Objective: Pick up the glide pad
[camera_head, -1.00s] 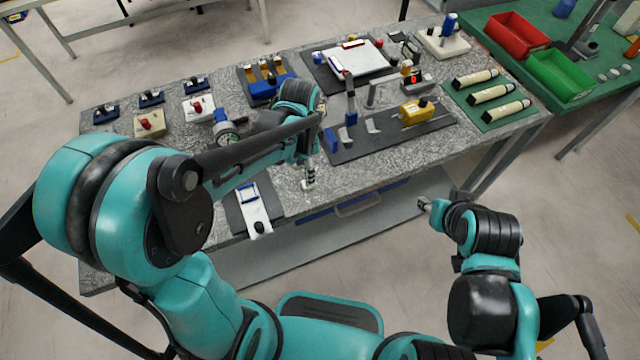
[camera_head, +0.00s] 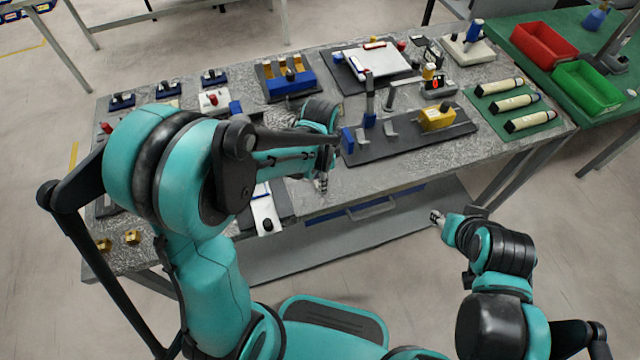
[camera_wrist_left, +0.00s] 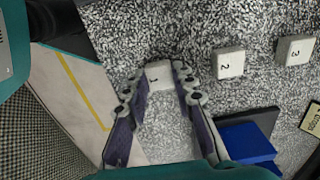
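Three white square blocks, marked 1, 2 and 3, lie on the speckled table top in the left wrist view. They look like pads, but no label names one as the glide pad. Block 1 (camera_wrist_left: 159,75) is between the fingertips of my left gripper (camera_wrist_left: 160,88), which is open with a small gap beside the block. Block 2 (camera_wrist_left: 229,64) and block 3 (camera_wrist_left: 295,50) lie to the right. In the head view my left gripper (camera_head: 322,184) points down near the table's front edge, and its arm hides the blocks. My right gripper (camera_head: 437,217) is off the front edge, too small to read.
A dark plate with a blue block (camera_head: 348,140) and a yellow block (camera_head: 437,119) lies right of the left gripper. Red (camera_head: 530,44) and green (camera_head: 588,88) bins stand on the right table.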

